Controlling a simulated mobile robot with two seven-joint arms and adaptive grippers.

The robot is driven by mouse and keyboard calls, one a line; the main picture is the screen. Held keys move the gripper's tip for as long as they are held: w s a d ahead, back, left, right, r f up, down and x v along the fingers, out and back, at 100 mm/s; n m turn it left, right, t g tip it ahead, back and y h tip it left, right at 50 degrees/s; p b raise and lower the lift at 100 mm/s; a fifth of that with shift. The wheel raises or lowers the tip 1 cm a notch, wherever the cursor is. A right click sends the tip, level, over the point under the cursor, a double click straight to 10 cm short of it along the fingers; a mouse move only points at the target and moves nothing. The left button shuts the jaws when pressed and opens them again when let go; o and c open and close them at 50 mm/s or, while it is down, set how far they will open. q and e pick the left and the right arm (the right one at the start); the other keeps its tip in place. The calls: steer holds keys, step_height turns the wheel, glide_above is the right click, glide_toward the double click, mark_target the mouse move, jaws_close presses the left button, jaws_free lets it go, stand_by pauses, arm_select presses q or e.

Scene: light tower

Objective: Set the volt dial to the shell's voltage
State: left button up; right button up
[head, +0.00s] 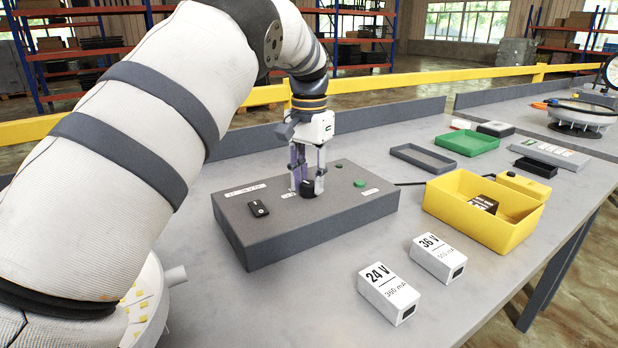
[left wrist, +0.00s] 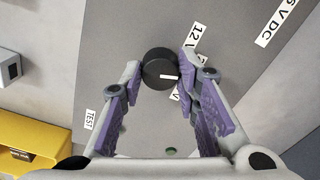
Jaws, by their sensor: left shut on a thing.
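The volt dial (left wrist: 158,70) is a round black knob with a white pointer mark, on top of a grey test box (head: 300,232). My left gripper (head: 308,190) points down at the box, with its purple-padded fingers shut on the dial. The left wrist view shows the fingers (left wrist: 160,82) on either side of the knob. The pointer mark points right in that view. A "12 V" label (left wrist: 190,40) lies beside the dial, and another label ending in "V" (left wrist: 175,95) is partly hidden by a finger. No shell with a readable voltage shows. My right gripper is not in view.
The box also has a black switch (head: 258,208) and green buttons (head: 360,183). White boxes marked 24 V (head: 389,292) and 36 V (head: 438,258) stand in front right. A yellow bin (head: 480,227), a green tray (head: 467,143) and a grey tray (head: 422,158) are farther right.

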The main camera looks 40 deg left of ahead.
mark_target(309, 183)
arm_select(q)
steer(key=n, duration=0.4)
steer(key=shift+n+p, duration=0.35)
steer(key=shift+n, duration=1.95)
steer(key=o, duration=1.2)
step_height(309, 183, up, 12)
